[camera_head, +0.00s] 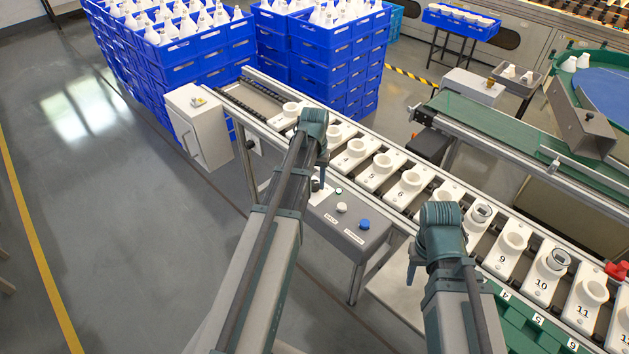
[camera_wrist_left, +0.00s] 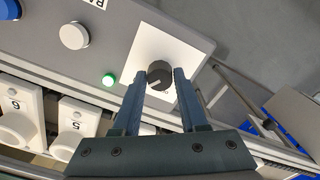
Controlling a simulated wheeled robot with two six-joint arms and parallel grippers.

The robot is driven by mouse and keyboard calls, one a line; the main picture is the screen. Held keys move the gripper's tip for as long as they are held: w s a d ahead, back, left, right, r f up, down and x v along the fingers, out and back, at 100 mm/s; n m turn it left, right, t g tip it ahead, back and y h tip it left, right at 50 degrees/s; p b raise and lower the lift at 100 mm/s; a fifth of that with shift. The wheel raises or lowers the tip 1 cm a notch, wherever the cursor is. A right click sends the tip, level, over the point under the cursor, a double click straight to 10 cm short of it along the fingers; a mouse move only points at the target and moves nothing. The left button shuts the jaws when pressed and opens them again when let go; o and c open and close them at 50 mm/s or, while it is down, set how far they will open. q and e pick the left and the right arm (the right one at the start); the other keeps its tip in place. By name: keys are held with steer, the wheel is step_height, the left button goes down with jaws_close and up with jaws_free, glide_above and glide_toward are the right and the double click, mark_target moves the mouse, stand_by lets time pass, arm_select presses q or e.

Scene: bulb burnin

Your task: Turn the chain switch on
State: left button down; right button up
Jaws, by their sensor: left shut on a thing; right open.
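The chain switch is a dark round knob (camera_wrist_left: 160,75) with a pale pointer line, on a white plate (camera_wrist_left: 152,45) of the grey control box (camera_head: 350,238). In the left wrist view my left gripper (camera_wrist_left: 159,82) has one finger on each side of the knob and is shut on it. In the head view my left gripper (camera_head: 319,180) reaches down to the box's left end and mostly hides the knob. A green lamp (camera_wrist_left: 109,80) beside the plate looks lit. My right gripper (camera_head: 412,268) is open, pointing down right of the box; its fingers are partly hidden.
A white button (camera_head: 341,207) and a blue button (camera_head: 364,225) are on the same box. The conveyor (camera_head: 383,165) with numbered white holders runs behind it. A green tray (camera_head: 525,318) is at the lower right. Blue crates (camera_head: 205,72) stand at the back; open floor lies left.

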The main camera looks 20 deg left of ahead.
mark_target(314, 183)
stand_by(0.4)
arm_select(q)
steer(key=shift+c, duration=2.2)
jaws_free()
steer(key=shift+r, duration=0.1)
step_height(314, 183, up, 14)
steer(key=p, duration=1.4)
arm_select(e)
step_height(314, 183, up, 14)
arm_select(q)
steer(key=shift+f, duration=0.2)
arm_select(e)
steer(key=shift+f, duration=0.15)
